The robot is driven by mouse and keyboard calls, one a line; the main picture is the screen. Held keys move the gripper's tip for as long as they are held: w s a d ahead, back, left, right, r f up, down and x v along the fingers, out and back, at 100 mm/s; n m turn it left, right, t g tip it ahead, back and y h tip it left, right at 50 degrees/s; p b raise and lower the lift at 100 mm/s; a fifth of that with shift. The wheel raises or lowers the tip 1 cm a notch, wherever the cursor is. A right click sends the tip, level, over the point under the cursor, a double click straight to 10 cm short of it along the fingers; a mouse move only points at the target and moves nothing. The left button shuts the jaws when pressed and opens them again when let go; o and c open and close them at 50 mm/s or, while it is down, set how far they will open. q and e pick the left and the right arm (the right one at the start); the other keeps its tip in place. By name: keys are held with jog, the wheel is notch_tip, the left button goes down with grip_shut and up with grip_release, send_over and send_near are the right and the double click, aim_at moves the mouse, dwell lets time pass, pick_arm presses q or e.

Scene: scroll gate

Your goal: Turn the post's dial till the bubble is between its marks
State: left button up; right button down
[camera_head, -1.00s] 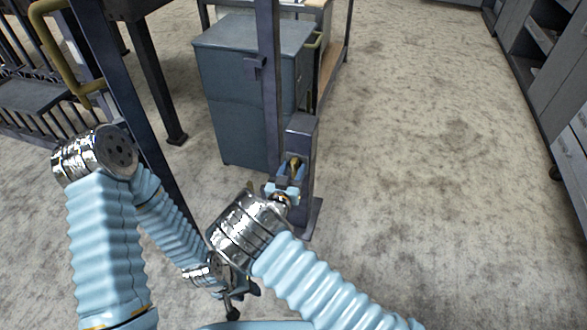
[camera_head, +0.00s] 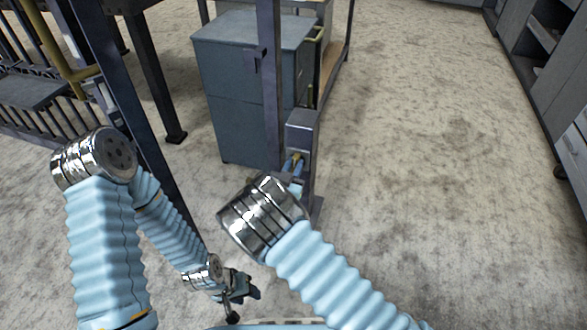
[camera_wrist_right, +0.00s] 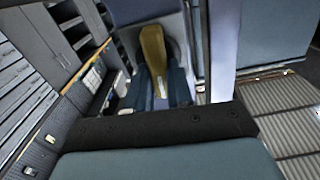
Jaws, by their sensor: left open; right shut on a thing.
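The short grey post (camera_head: 302,132) stands in the middle of the head view, beside a tall dark upright. Its brass dial (camera_wrist_right: 152,50) shows in the right wrist view, and a small part of it shows in the head view (camera_head: 298,157). My right gripper (camera_head: 294,167) is shut on the dial, with a blue finger on each side of it (camera_wrist_right: 154,88). My right wrist hides most of that hand in the head view. I cannot make out the bubble or its marks. My left gripper (camera_head: 241,289) is open and empty, low in the head view.
A blue-grey cabinet (camera_head: 230,90) stands behind the post, with the tall dark upright (camera_head: 270,80) in front of it. Dark frame legs and a yellow rail (camera_head: 62,60) are at the left. Grey drawer units (camera_head: 570,110) line the right. The floor between is clear.

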jog(key=c, duration=1)
grip_release()
jog(key=v, duration=1.4)
jog(key=shift+w, duration=0.1)
jog(key=s+d+f+n+g+y+p, duration=0.1)
jog(key=d+f+g+y+p, duration=0.3)
jog(key=d+f+g, duration=0.55)
jog(key=s+d+f+g+y+p, duration=0.1)
jog(key=s+d+g+y, duration=0.2)
jog(key=s, duration=0.5)
jog(key=s+d+f+n+g+y+p, duration=0.1)
jog(key=s+d+f+g+y, duration=0.1)
jog(key=s, duration=0.6)
jog(key=shift+s+d+n+g+y, duration=0.35)
jog(key=shift+d+g, duration=0.25)
jog(key=shift+g, duration=0.35)
